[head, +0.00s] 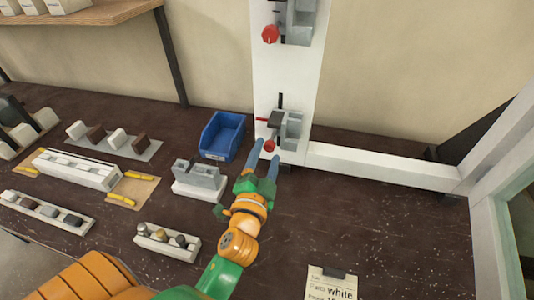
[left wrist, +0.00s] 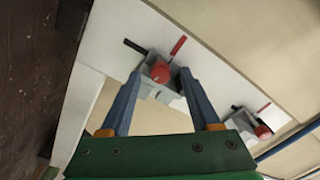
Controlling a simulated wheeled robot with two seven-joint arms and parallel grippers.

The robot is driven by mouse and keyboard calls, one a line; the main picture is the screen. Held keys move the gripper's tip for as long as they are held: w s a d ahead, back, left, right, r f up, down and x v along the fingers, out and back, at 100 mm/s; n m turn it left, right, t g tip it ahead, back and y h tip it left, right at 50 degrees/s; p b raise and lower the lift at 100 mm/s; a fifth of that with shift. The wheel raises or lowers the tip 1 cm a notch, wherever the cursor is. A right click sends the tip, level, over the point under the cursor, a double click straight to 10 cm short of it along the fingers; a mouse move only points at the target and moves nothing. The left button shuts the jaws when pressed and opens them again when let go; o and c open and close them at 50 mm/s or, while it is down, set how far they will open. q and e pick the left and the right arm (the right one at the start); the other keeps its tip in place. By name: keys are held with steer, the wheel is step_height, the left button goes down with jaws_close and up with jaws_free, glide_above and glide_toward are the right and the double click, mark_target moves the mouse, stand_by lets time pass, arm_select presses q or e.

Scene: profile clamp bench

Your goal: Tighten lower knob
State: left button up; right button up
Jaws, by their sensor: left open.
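The lower red knob (head: 269,146) sits on the front of the grey lower clamp (head: 291,130), low on the white upright profile (head: 264,80). My left gripper (head: 267,150) is open, with its blue fingers pointing at this knob. In the left wrist view the lower knob (left wrist: 160,71) lies between the two fingertips (left wrist: 160,75), with a gap visible on each side. I cannot tell how deep the fingers reach. The upper red knob (head: 270,34) is on the upper clamp; it also shows in the left wrist view (left wrist: 262,131). My right gripper is out of view.
A blue bin (head: 222,136) and a grey block on a white base (head: 200,180) stand left of the gripper. A white horizontal profile (head: 385,166) runs right from the upright. Several part trays lie at left. A paper note (head: 331,284) lies in front. The right bench is mostly clear.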

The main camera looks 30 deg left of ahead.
arm_select(q)
steer(key=b+v, duration=0.2)
steer(key=v, duration=0.4)
steer(key=shift+a, duration=0.1)
